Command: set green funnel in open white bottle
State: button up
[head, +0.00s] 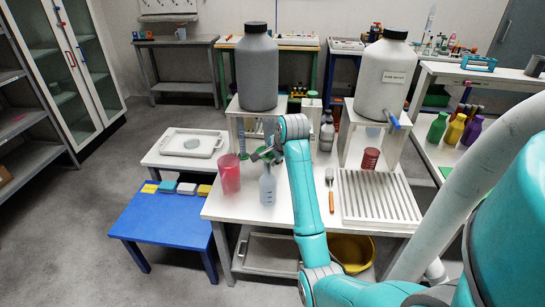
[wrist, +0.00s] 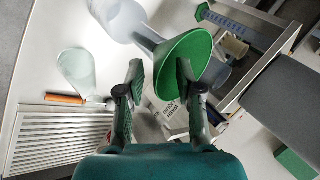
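The green funnel (wrist: 183,58) is tilted in the wrist view, with its wide mouth toward the camera and its narrow stem toward the translucent white bottle (wrist: 122,18). The stem end meets the bottle's neck; I cannot tell how deep it sits. In the head view the bottle (head: 267,188) stands upright on the white table, with my gripper (head: 262,153) just above it. The funnel is largely hidden there. My gripper's fingers (wrist: 160,72) are apart with a clear gap. The right fingertip overlaps the funnel's mouth; the left one is beside its rim.
A red beaker (head: 229,173) stands close left of the bottle. An orange-handled tool (head: 330,192) and a ribbed white rack (head: 377,198) lie to the right. Large grey (head: 257,72) and white (head: 383,82) jugs stand on raised stands behind.

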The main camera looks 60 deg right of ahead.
jog(key=v, duration=0.7)
jog(key=shift+r, duration=0.2)
jog(key=shift+s, duration=0.15)
dwell(0.6)
jog(key=a+f+n+t, duration=0.3)
jog(key=a+f+n, duration=0.4)
jog(key=a+f, duration=1.25)
jog(key=s+a+f+n+t, duration=0.1)
jog(key=s+a+f+n, duration=0.2)
jog(key=a, duration=0.4)
jog(key=s+a+f+n+t, duration=0.1)
jog(key=s+a+n, duration=0.1)
jog(key=s+a, duration=0.4)
jog(key=s+a+r+n+t+y, duration=0.1)
jog(key=s+a+r+n, duration=0.2)
jog(key=s, duration=0.4)
jog(key=s+a+r+n+t+y, duration=0.1)
jog(key=s+a+r+n, duration=0.3)
jog(key=s, duration=0.3)
jog(key=s+a+r+n+t+y, duration=0.2)
jog(key=s+a+r+n, duration=0.1)
jog(key=s+a, duration=0.3)
jog(key=shift+s+r+n, duration=0.3)
jog(key=shift+s+r, duration=0.15)
jog(key=shift+s, duration=0.2)
